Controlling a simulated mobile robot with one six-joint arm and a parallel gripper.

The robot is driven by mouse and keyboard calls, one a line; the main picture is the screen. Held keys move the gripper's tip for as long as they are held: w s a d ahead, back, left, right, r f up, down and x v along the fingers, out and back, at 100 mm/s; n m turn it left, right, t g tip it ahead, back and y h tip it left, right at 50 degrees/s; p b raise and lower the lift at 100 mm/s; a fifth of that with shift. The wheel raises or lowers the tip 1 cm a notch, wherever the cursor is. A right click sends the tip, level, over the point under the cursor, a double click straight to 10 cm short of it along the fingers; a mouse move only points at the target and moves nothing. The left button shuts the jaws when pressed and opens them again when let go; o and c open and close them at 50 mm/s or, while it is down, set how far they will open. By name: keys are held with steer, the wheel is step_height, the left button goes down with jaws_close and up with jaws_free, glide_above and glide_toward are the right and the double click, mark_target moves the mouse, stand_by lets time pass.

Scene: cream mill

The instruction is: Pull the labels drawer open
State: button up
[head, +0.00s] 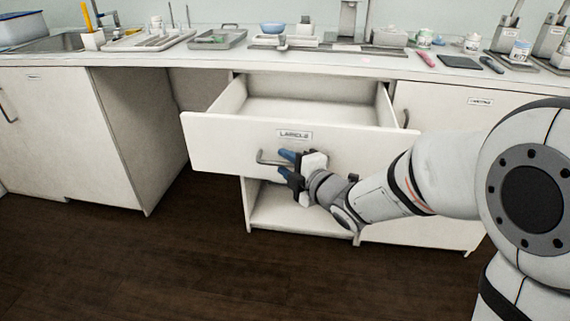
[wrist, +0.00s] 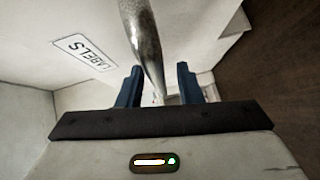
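The labels drawer (head: 230,146) is pulled out, its front well forward of the cabinet and its inside showing from above. Its LABELS tag (head: 294,135) is on the front and also shows in the wrist view (wrist: 84,53). The metal bar handle (head: 268,161) is below the tag, partly hidden by my gripper. My gripper (head: 287,166) is at the handle with its blue fingers apart. In the wrist view the handle bar (wrist: 144,40) runs between the two fingers (wrist: 158,85), with a gap visible on the right finger's side.
The drawer interior (head: 310,108) looks empty. An open shelf space (head: 300,212) lies below it. A closed cabinet door (head: 450,110) is at right, another cabinet (head: 80,130) at left. The counter above holds trays, a blue bowl (head: 273,28) and jars. The dark floor in front is clear.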

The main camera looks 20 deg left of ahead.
steer(key=p+v, duration=0.1)
steer(key=v, duration=0.6)
steer(key=shift+s+d, duration=0.2)
steer(key=shift+d, duration=0.1)
steer(key=shift+r, duration=0.1)
steer(key=w+d+r+m+t+h+p, duration=0.1)
steer(key=d+r+m+h+p, duration=0.6)
steer(key=d, duration=0.3)
steer(key=w+d+r+m+h+p, duration=0.2)
steer(key=d+r+m+h+p, duration=0.2)
steer(key=d+r+m+p, duration=0.4)
steer(key=s+d+r+m+g+h+p, duration=0.1)
steer(key=s+d+r+m+g+p, duration=0.2)
steer(key=s, duration=0.5)
steer(key=s+d+r+m+g+h+p, duration=0.1)
steer(key=s+d+r+m+g+p, duration=0.3)
steer(key=s+d+m+p, duration=0.4)
steer(key=shift+s+d+r+m+h+p, duration=0.25)
steer(key=shift+s+r+m+h+p, duration=0.25)
steer(key=shift+r+m+p, duration=0.4)
